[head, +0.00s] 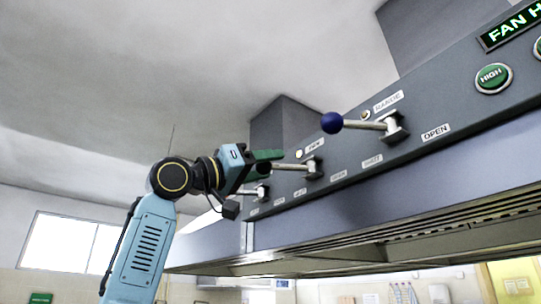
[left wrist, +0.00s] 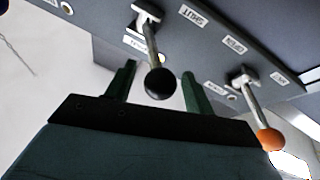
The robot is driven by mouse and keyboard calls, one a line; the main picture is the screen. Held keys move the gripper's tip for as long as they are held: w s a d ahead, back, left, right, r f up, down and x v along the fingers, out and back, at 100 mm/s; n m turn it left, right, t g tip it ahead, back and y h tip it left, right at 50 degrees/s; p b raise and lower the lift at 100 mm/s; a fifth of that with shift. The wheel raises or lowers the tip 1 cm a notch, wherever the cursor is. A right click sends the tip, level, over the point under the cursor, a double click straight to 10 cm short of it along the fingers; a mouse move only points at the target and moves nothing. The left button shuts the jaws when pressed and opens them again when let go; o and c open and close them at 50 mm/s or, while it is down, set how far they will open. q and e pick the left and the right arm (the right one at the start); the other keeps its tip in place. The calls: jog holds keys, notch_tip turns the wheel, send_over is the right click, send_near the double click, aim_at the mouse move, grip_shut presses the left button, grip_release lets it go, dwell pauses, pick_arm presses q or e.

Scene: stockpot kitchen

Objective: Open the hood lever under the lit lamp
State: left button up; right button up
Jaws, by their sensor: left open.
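On the hood panel (head: 440,105), a lever with a blue knob (head: 332,123) points left. The middle lever (head: 300,168) also points left; its black knob (left wrist: 160,83) sits between the open green fingers of my left gripper (head: 272,162) in the left wrist view. I cannot tell whether the fingers touch it. A third lever has an orange knob (left wrist: 270,138). A lamp (head: 299,154) above the middle lever looks pale yellow; another lamp (head: 365,115) above the blue-knobbed lever looks duller. I cannot be sure which is lit. My right gripper is out of view.
SHUT (head: 372,161) and OPEN (head: 436,132) labels run along the panel below the levers. A green HIGH button (head: 492,77) is at the right. The hood's lower edge and filters (head: 400,235) lie below. Free air is left of the hood.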

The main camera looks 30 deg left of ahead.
pick_arm(q)
jog(key=shift+x, duration=0.85)
jog(key=shift+a, duration=0.1)
jog(key=shift+c, duration=0.4)
grip_shut()
jog(key=shift+s, duration=0.1)
